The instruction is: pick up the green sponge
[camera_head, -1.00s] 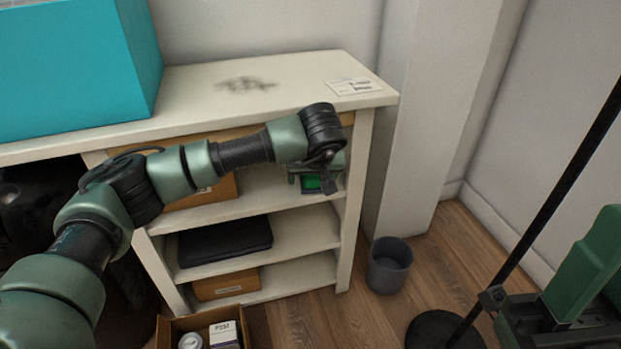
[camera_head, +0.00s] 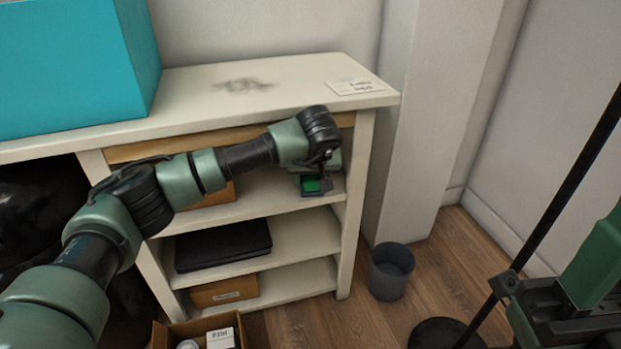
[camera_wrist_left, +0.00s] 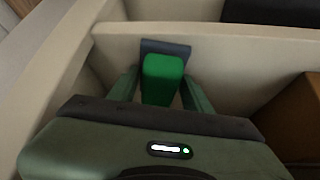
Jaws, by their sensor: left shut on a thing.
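The green sponge (camera_head: 311,184) is at the right end of the upper shelf inside the white shelf unit. In the left wrist view the sponge (camera_wrist_left: 162,80) stands between the two green fingers of my left gripper (camera_head: 318,174). The gripper is shut on it. A dark blue-grey flat piece (camera_wrist_left: 166,47) shows at the sponge's far end. Whether the sponge touches the shelf is hard to tell. My right gripper cannot be made out in these views.
The white shelf unit (camera_head: 270,88) has a shelf top just above my left gripper and a side panel close to its right. A black flat case (camera_head: 222,245) lies on the shelf below. A grey bin (camera_head: 390,272) stands on the floor, right of the unit.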

